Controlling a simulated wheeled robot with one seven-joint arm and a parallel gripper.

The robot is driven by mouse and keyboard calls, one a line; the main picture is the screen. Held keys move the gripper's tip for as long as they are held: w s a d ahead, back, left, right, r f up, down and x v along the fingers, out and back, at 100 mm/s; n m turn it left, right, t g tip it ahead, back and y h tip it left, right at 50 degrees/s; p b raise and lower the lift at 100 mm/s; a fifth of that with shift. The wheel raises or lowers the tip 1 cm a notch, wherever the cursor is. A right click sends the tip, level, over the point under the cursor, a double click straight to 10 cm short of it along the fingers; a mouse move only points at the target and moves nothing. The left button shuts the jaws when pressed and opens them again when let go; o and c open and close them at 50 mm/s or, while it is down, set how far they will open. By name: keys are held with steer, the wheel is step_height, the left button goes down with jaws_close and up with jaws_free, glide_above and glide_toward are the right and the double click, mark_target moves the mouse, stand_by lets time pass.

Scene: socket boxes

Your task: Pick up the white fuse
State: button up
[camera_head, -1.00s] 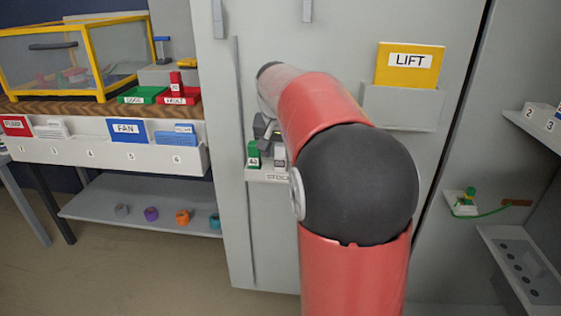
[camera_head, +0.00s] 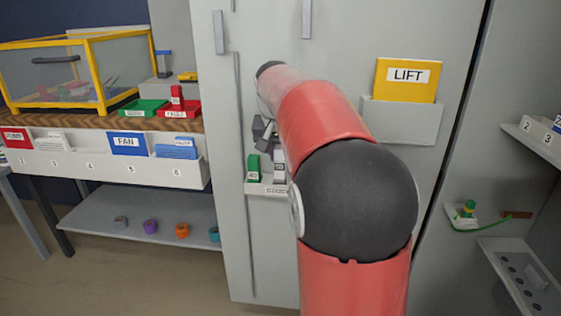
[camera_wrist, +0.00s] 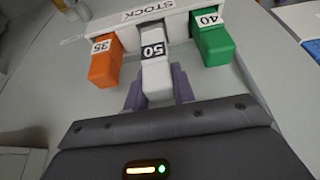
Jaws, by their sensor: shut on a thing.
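The white fuse (camera_wrist: 155,77), labelled 50, is in the middle of the STOCK holder (camera_wrist: 148,16) in the wrist view, between an orange and a green fuse. Its label sits a little nearer to me than its neighbours' labels. I cannot tell whether its far end is still in the holder. My gripper (camera_wrist: 157,92) is shut on the white fuse, with a grey-purple finger on each side. In the head view, the white fuse (camera_head: 279,160) shows beside the green one, and my arm hides part of the holder.
The orange fuse (camera_wrist: 103,65), labelled 35, and the green fuse (camera_wrist: 213,42), labelled 40, stand close on either side. The holder is on a grey cabinet front. A yellow LIFT card (camera_head: 408,80) sits in a pocket to the right. A shelf unit stands at the left.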

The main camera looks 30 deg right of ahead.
steer(key=s+a+b, duration=0.3)
steer(key=s+a, duration=0.7)
steer(key=s, duration=0.5)
steer(key=shift+r, duration=0.3)
steer(key=shift+a, duration=0.1)
steer(key=shift+r+p, duration=0.5)
